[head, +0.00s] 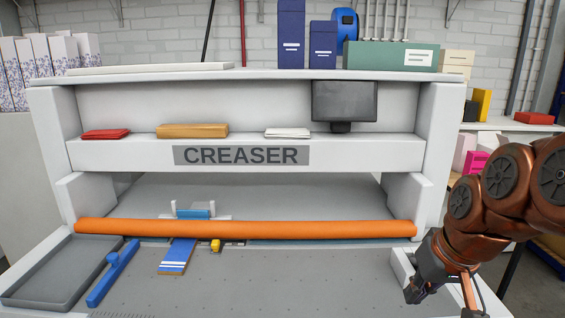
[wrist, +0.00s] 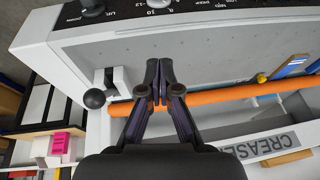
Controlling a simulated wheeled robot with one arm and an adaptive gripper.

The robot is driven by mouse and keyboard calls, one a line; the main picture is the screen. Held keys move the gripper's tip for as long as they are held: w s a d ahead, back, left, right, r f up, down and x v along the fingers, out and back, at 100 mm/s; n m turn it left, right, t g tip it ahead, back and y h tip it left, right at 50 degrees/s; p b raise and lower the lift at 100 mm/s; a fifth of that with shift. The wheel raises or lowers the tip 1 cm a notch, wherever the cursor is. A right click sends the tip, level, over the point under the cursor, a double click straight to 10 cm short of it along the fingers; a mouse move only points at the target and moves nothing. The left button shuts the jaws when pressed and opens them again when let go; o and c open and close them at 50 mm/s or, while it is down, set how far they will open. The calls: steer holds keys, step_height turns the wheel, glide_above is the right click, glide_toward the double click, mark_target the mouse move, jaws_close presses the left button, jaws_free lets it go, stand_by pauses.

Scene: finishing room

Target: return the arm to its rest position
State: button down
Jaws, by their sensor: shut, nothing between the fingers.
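My gripper (wrist: 159,80) is shut and empty in the wrist view, with its fingertips together over the creaser's grey bed and near the orange roller. In the head view my arm comes in from the right, and my gripper (head: 420,290) points down beside the right end of the creaser bed. The creaser (head: 425,120) is a large white machine with a dark label on its front.
An orange roller (head: 245,229) spans the bed (head: 320,280). A grey tray (head: 60,270), a blue bar (head: 112,273) and a blue striped strip (head: 177,256) lie at left. A black ball knob (wrist: 95,99) stands near my gripper. A monitor (head: 344,100) sits above.

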steer(key=s+a+f+g+p, duration=0.2)
steer(key=s+f, duration=0.2)
steer(key=s, duration=0.5)
steer(key=s+a+f+g+h+p, duration=0.1)
steer(key=s+f, duration=0.4)
steer(key=s, duration=0.5)
steer(key=a+g+p, duration=0.1)
steer(key=g, duration=0.1)
steer(key=shift+a+g, duration=0.3)
steer(key=shift+a, duration=0.05)
steer(key=shift+d, duration=0.1)
